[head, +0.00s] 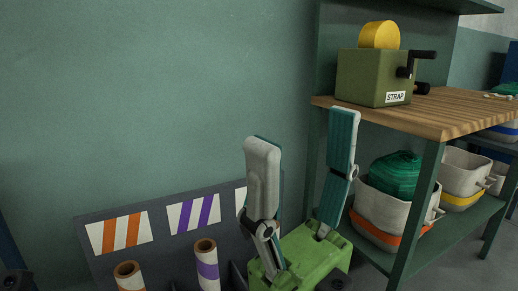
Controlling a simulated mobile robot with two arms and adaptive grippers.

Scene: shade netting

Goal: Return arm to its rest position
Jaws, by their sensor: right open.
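My right gripper (301,142) shows large at the lower middle, with its two grey-and-teal fingers pointing up from a green palm. The fingers stand wide apart and nothing shows between them. It is in front of the green wall, left of the wooden bench; I cannot tell its exact distance from either. My left gripper is not in view.
A wooden bench (440,112) at the right holds a green STRAP box (364,78) with a crank. Bins with orange (377,208) and yellow (464,167) bands sit on its lower shelf. A dark rack (160,245) with striped labels and rolls (207,268) stands lower left.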

